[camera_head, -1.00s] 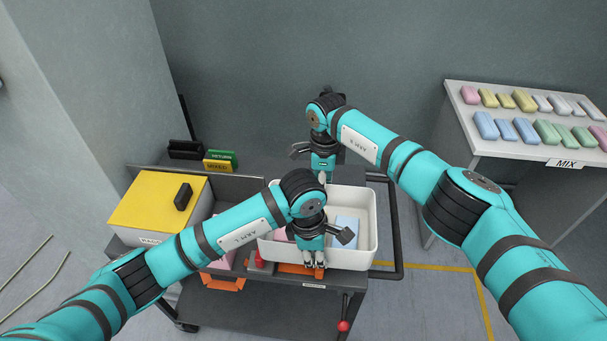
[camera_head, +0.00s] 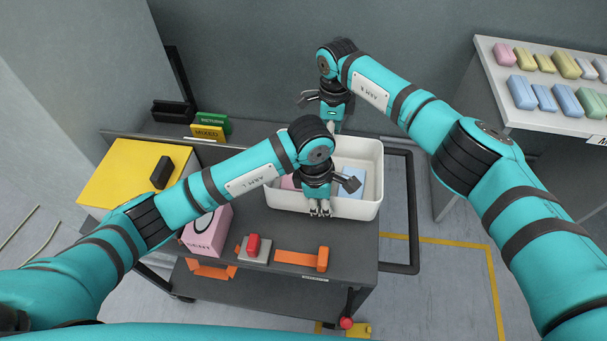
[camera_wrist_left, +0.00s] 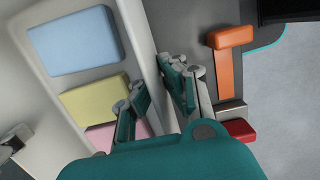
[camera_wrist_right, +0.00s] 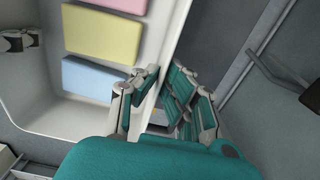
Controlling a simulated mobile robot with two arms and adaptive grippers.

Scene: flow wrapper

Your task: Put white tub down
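The white tub (camera_head: 372,196) is upright at the right end of the dark cart top (camera_head: 340,238). I cannot tell whether it rests on it. My left gripper (camera_head: 320,210) is on the tub's near wall, with one finger on each side. The left wrist view shows the fingers (camera_wrist_left: 157,85) closed about that wall. My right gripper (camera_head: 334,128) holds the far wall the same way, as the right wrist view shows (camera_wrist_right: 160,82). Inside lie a blue bar (camera_wrist_left: 75,40), a yellow bar (camera_wrist_left: 95,102) and a pink bar (camera_wrist_left: 118,135), partly hidden by my left arm in the head view.
An orange tool (camera_head: 300,259), a red button on a grey base (camera_head: 254,247) and a pink box (camera_head: 207,232) lie in front and left of the tub. A yellow-topped box (camera_head: 130,172) stands further left. A table with several bars (camera_head: 545,118) is at the right.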

